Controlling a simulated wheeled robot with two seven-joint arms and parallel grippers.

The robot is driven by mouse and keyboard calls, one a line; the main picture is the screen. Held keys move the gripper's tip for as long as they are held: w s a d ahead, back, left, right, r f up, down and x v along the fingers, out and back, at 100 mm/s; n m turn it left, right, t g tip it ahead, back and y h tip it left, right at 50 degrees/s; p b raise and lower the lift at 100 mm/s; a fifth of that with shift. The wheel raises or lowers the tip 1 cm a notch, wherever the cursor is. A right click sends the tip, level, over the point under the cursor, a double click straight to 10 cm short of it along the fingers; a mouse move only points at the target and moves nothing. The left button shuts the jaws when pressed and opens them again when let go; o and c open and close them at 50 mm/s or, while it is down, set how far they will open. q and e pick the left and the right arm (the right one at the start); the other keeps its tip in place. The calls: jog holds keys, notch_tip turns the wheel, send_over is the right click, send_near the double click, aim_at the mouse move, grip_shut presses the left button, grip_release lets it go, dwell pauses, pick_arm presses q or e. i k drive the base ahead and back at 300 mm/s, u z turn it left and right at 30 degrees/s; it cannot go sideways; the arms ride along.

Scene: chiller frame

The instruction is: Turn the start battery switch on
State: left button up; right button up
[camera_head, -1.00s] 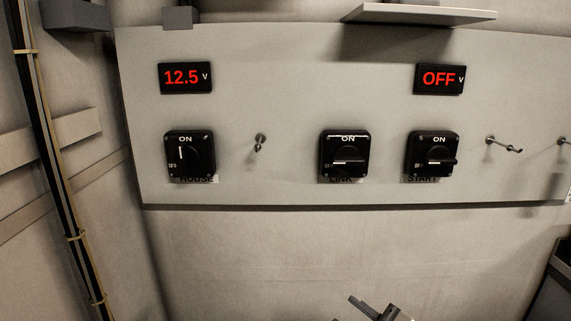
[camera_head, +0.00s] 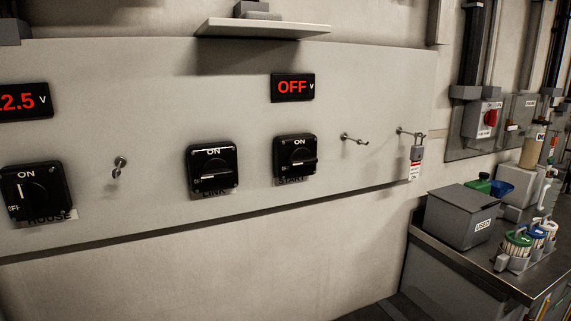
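The START battery switch (camera_head: 296,155) is a black rotary switch on the pale wall panel, right of the middle. Its knob bar lies level, away from the ON mark at the top. The red display (camera_head: 293,87) above it reads OFF. The LINK switch (camera_head: 212,167) to its left also has its bar level. The HOUSE switch (camera_head: 37,193) at the far left has its bar upright, toward ON. Neither of my grippers shows in the present view.
A voltage display (camera_head: 24,101) is partly cut off at the left. Hooks (camera_head: 354,139) stick out right of START, and a padlock with a red-and-white tag (camera_head: 415,168) hangs farther right. A shelf (camera_head: 262,27) juts above. A bench (camera_head: 470,262) with a grey box (camera_head: 462,215) stands at right.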

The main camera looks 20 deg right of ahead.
aim_at(300, 158)
jog(key=u, duration=1.05)
jog(key=k, duration=0.4)
jog(key=u, duration=1.75)
jog(key=k, duration=0.15)
jog(key=z, duration=2.3)
jog(key=i, duration=0.15)
jog(key=z, duration=0.05)
